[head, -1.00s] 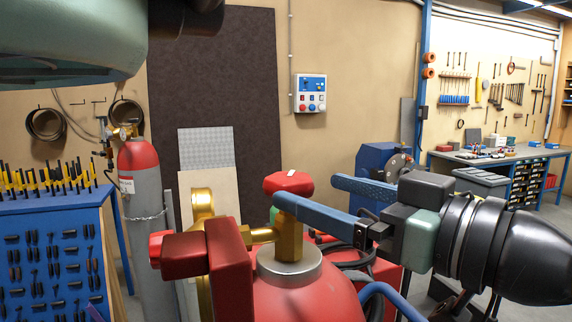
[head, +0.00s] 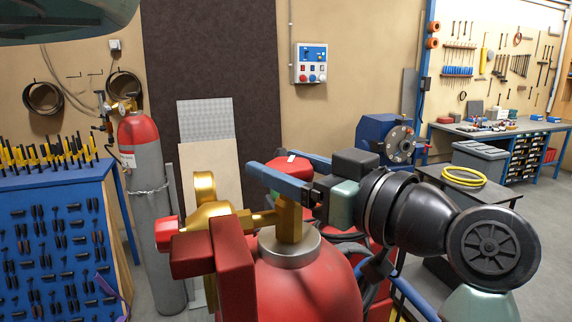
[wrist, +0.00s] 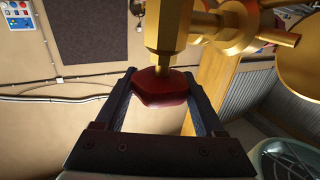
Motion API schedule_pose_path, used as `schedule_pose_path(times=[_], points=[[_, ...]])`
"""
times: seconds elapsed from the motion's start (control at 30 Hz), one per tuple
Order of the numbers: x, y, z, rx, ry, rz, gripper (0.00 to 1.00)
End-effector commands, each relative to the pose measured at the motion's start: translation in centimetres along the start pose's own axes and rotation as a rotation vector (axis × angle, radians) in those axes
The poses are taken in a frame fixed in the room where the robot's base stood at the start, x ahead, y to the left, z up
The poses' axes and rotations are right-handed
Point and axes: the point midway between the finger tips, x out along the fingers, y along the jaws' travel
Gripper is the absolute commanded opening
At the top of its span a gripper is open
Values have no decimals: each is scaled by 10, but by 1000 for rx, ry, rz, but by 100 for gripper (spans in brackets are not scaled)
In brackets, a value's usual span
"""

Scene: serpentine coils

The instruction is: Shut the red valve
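The red valve knob (head: 292,160) sits on top of the brass valve of the red cylinder, partly hidden by my fingers in the head view. In the wrist view the red knob (wrist: 165,88) lies between my two dark fingers, below its brass stem. My gripper (head: 265,160) reaches in from the right with its blue fingers on either side of the knob. The gripper also shows in the wrist view (wrist: 160,74). Its fingers are spread and I see no clear grip; contact with the knob is hard to judge.
The red cylinder (head: 300,285) stands close in front, with brass fittings (head: 205,195) and a dark red block (head: 232,265) at its left. A blue tool rack (head: 50,235) and a grey cylinder (head: 158,230) are further left. A workbench (head: 495,130) is at the back right.

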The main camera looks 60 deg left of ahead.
Motion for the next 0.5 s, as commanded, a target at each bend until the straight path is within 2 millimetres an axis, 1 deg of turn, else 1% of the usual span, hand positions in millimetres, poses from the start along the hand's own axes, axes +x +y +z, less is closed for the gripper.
schedule_pose_path(times=[0.03, 0.17, 0.2, 0.23, 0.5], points=[[0, 0, 0, 0, 0, 0, 50], [0, 0, 0, 0, 0, 0, 26], [0, 0, 0, 0, 0, 0, 19], [0, 0, 0, 0, 0, 0, 16], [0, 0, 1, -2, 1, 39, 16]])
